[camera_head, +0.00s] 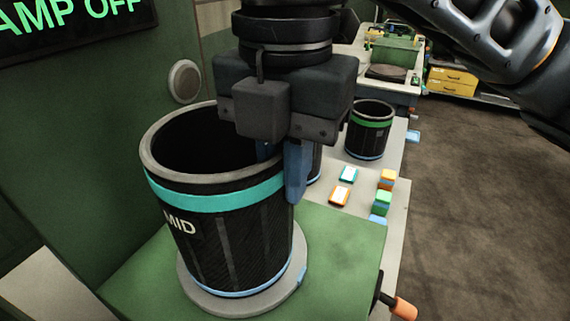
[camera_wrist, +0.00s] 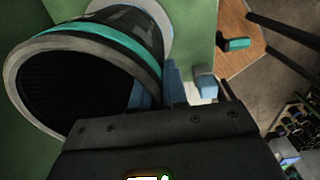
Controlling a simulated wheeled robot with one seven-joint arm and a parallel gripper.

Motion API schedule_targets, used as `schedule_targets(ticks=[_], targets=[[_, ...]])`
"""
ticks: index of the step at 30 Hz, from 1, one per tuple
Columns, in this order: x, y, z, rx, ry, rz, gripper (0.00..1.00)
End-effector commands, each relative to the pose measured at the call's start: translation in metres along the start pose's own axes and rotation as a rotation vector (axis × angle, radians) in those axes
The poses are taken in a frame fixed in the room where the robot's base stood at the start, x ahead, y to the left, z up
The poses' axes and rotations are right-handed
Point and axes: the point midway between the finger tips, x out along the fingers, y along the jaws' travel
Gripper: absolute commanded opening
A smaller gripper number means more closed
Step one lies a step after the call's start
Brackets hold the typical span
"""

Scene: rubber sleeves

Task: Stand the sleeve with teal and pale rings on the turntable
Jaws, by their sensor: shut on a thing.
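The black sleeve (camera_head: 235,235) has a teal ring near its top, a pale blue ring at its foot and the letters MID on its side. It stands upright on the round grey turntable (camera_head: 190,294) on a green block. In the wrist view the sleeve (camera_wrist: 150,35) fills the upper left, its open mouth facing the camera. My gripper (camera_head: 280,165) is above the sleeve's right rim, its blue fingers shut on the sleeve wall, one inside and one outside. The wrist view also shows the fingers (camera_wrist: 158,88) at the wall.
Another black sleeve with a green ring (camera_head: 369,130) stands on the pale bench behind. Part of a further sleeve is hidden behind my gripper. Several small coloured blocks (camera_head: 384,202) lie on the bench. An orange-handled crank (camera_head: 403,308) sticks out at the right. A green wall is close at left.

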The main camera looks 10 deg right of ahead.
Motion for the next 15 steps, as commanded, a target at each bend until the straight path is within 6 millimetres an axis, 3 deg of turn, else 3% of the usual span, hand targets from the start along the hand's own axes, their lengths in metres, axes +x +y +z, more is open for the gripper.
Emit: schedule_targets(ticks=[12, 13, 15], targets=[[0.0039, 0.0003, 0.0001, 0.0, 0.0, 0.003, 0.0], [0.0047, 0.0001, 0.0, 0.0, 0.0, 0.001, 0.14], [0.0041, 0.0001, 0.0001, 0.0, -0.001, 0.001, 0.21]])
